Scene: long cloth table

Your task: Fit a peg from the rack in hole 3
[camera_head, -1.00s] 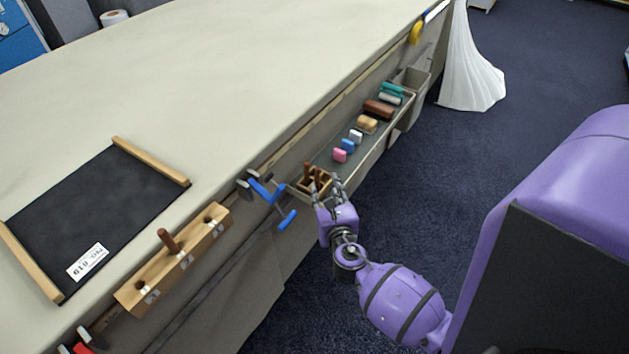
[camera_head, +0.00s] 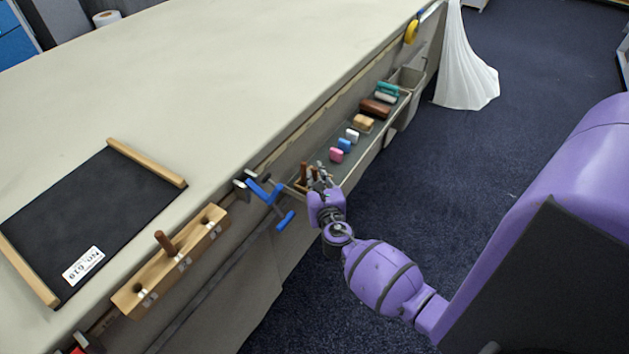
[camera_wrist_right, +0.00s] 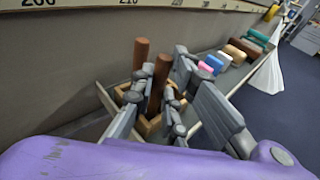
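The wooden hole block (camera_head: 195,244) lies along the table's near edge in the head view. A brown peg (camera_head: 165,243) stands upright in its middle hole; the end holes look empty. The hole numbers are too small to read. The small wooden rack (camera_head: 296,186) sits at the near end of the hanging trough and holds brown pegs. In the right wrist view one peg (camera_wrist_right: 140,54) stands outside the fingers. Another peg (camera_wrist_right: 158,84) is between the fingers of my right gripper (camera_wrist_right: 163,76). Whether the fingers press on it is unclear. My left gripper is not in view.
The trough (camera_head: 357,166) beyond the rack holds several coloured blocks. A blue clamp (camera_head: 268,193) sticks out from the table edge between block and rack. A dark mat (camera_head: 90,215) with wooden rails lies on the table.

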